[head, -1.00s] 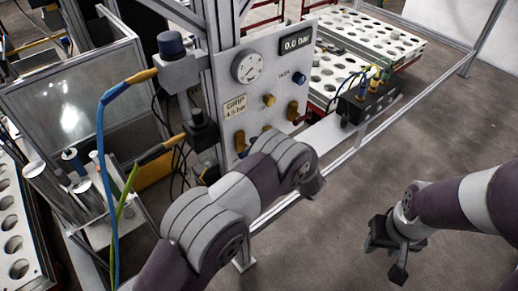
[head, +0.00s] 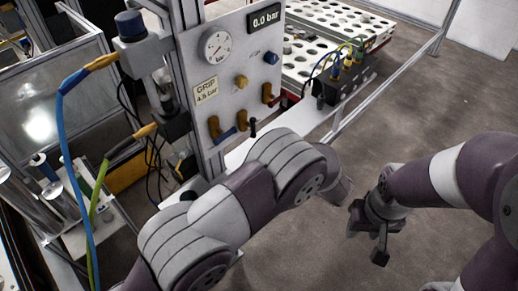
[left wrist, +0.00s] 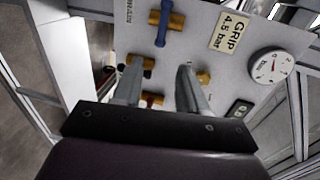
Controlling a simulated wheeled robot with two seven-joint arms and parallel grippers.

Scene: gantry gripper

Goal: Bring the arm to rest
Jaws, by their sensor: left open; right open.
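My left arm crosses the lower middle of the head view, and its gripper is hidden there behind the arm. In the left wrist view my left gripper (left wrist: 158,88) is open, with nothing seen between its two fingers. It faces the valve panel (left wrist: 210,60), whose yellow valves show behind and between the fingers; the gap to them is hard to judge. My right gripper (head: 368,236) is open and empty, pointing down above the grey floor at the right of the head view.
The valve panel in the head view carries a round gauge (head: 217,46), a 0.0 bar display (head: 265,18) and yellow valves. A rail frame (head: 395,77) runs behind my arms. White perforated trays (head: 335,22) stand at the back. Blue and green hoses hang left. Floor at right is clear.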

